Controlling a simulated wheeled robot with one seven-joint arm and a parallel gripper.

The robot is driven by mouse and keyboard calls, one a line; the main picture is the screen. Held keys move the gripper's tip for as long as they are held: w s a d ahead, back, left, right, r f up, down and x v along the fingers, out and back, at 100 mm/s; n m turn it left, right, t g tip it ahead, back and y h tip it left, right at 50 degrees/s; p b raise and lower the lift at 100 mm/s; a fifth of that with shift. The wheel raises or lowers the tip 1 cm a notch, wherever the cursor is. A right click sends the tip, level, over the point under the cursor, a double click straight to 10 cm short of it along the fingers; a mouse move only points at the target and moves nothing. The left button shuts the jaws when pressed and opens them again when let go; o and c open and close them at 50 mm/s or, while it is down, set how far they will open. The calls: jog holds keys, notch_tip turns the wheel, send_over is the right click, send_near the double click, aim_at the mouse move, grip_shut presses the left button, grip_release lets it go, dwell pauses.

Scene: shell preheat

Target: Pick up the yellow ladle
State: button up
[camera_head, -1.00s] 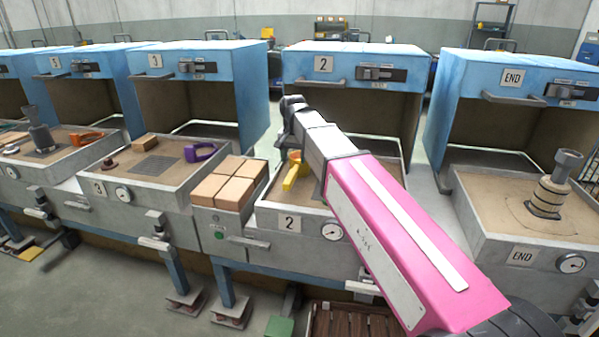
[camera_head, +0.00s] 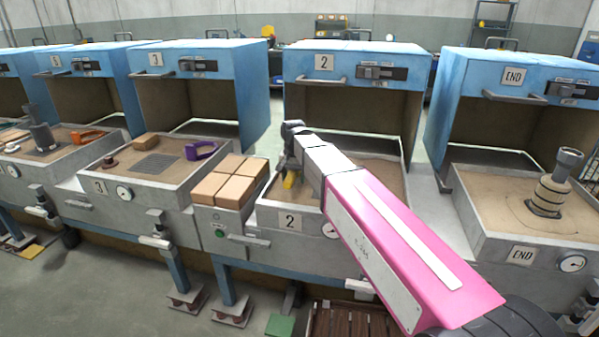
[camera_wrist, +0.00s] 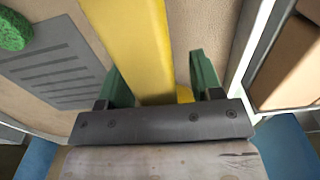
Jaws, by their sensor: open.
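The yellow ladle (camera_head: 289,179) lies in the sand tray of station 2 (camera_head: 262,206), mostly hidden behind my gripper in the head view. In the wrist view the yellow ladle (camera_wrist: 138,45) runs from the top edge down between my two green fingers. My gripper (camera_wrist: 160,80) is open, with one finger on each side of the yellow part and a gap to each. My gripper (camera_head: 289,165) is low over the left part of the tray in the head view. The ladle's lower end is hidden behind the dark gripper body in the wrist view.
A grey slotted plate (camera_wrist: 52,62) and a green round thing (camera_wrist: 14,30) lie left of the ladle in the wrist view. Tan blocks (camera_head: 228,182) stand left of the tray. The blue hood of station 2 (camera_head: 352,62) rises behind the tray.

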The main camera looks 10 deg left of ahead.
jog(key=c, duration=1)
jog(key=shift+c, duration=0.5)
jog(key=shift+r, duration=0.2)
